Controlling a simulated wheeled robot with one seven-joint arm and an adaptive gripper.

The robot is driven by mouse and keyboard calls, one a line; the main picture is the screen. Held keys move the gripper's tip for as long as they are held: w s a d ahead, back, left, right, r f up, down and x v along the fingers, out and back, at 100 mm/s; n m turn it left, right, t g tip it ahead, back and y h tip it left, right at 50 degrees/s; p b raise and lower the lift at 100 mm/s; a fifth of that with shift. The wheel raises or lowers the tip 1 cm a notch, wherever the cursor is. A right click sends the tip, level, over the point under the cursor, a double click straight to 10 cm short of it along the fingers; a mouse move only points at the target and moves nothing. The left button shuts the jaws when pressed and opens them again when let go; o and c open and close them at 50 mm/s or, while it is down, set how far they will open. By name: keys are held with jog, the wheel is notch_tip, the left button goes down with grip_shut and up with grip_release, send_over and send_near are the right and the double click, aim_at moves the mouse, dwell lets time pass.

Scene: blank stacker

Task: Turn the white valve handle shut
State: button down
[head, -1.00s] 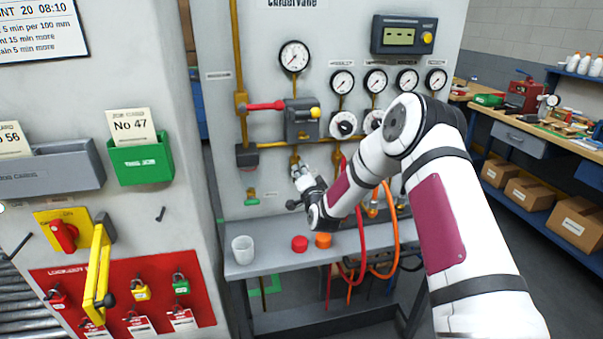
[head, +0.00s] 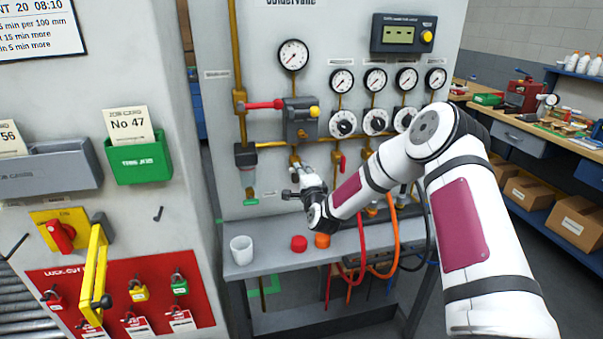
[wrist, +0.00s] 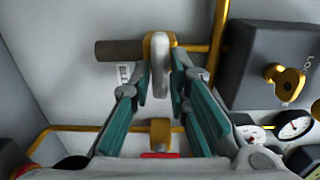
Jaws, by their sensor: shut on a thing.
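The white valve handle (wrist: 161,62) shows in the wrist view as a narrow, rounded lever joined to a brass collar (wrist: 148,46). My gripper (wrist: 162,94) has its teal-lined fingers on both sides of the handle and is shut on it.
The grey box (head: 299,118) with a red lever is just above. Gauges and knobs are to the right. On the shelf (head: 270,263) below stand a white cup (head: 242,250), a red cap (head: 299,243) and an orange cap (head: 322,240). Red and orange hoses hang close to my forearm.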

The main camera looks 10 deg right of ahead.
dwell(0.3)
jog(key=c, duration=1.6)
grip_release()
jog(key=shift+c, duration=0.2)
jog(key=shift+s, duration=0.1)
jog(key=s, duration=1.1)
jog(key=shift+s, duration=0.4)
